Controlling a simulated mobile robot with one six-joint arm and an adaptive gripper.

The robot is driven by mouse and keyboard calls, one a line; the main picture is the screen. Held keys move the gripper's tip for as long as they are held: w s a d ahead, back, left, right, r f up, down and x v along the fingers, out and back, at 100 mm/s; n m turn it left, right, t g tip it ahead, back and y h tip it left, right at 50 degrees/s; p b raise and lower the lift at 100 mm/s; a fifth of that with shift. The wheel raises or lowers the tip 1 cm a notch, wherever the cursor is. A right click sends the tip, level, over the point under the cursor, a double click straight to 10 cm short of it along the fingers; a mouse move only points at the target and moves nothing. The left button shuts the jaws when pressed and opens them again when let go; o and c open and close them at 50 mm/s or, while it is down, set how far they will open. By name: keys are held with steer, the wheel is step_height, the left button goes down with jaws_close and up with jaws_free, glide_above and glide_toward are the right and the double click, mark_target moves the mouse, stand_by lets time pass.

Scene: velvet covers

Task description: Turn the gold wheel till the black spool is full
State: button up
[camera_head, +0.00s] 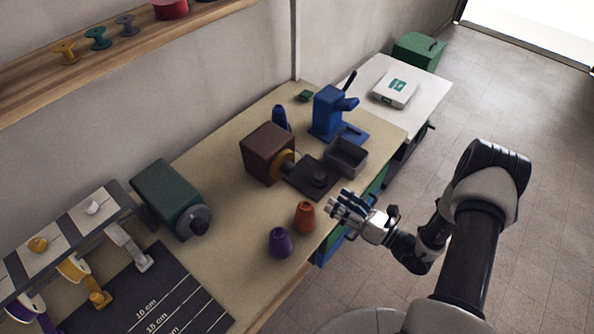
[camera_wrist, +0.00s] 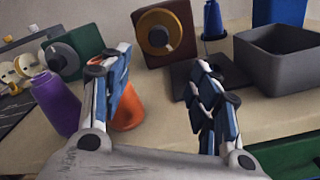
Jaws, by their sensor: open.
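The gold wheel (camera_head: 288,158) is on the side of a brown box (camera_head: 262,156) on the workbench. In the wrist view the gold wheel (camera_wrist: 147,22) faces me, with a dark round hub. A dark plate (camera_head: 297,183) lies in front of the box and bears a small dark round piece (camera_head: 319,176), perhaps the black spool; how full it is I cannot tell. My gripper (camera_head: 341,208) is open and empty near the bench's front edge, apart from the wheel. In the wrist view the fingers of my gripper (camera_wrist: 164,70) are spread below the wheel.
An orange cone (camera_head: 304,218) and a purple cone (camera_head: 279,242) stand close to my gripper. A grey bin (camera_head: 346,158) and a blue press (camera_head: 330,113) are behind the plate. A green machine (camera_head: 168,195) stands left. Floor (camera_head: 548,190) is clear at right.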

mark_target(293, 172)
steer(key=b+x, duration=0.2)
steer(key=x, duration=1.5)
steer(key=shift+r+b, duration=0.1)
steer(key=shift+b, duration=0.2)
steer(key=shift+c, duration=0.2)
steer(key=c, duration=1)
steer(key=shift+m, duration=0.3)
steer(key=m, duration=0.5)
steer(key=shift+m, duration=0.3)
steer(key=m, duration=1.2)
steer(key=shift+m+p, duration=0.4)
steer(key=m, duration=0.5)
steer(key=shift+f, duration=0.2)
